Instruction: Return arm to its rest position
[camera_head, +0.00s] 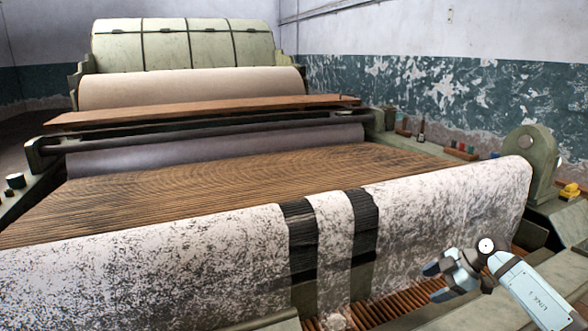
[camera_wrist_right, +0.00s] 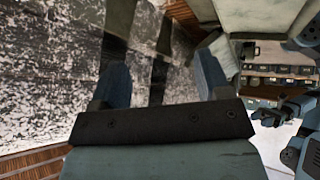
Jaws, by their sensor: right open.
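My right gripper (camera_head: 434,282) is at the lower right of the head view, in front of the pale, black-speckled roll (camera_head: 440,215). Its pale blue fingers are apart with nothing between them. In the right wrist view the two blue fingers of the same gripper (camera_wrist_right: 161,75) stand wide apart, with the speckled surface and its dark bands behind them. My right forearm (camera_head: 530,295) comes in from the lower right corner. At the right of the wrist view are blue and dark parts of my own body, perhaps my left arm (camera_wrist_right: 290,115), too small to read the jaws.
A large machine fills the middle, with a brown ribbed sheet (camera_head: 220,180) behind the roll. A green end bracket (camera_head: 534,165) and a yellow object (camera_head: 569,190) are at the right. Brown slats (camera_head: 385,308) lie below the roll. Dark bands (camera_head: 366,225) cross the roll.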

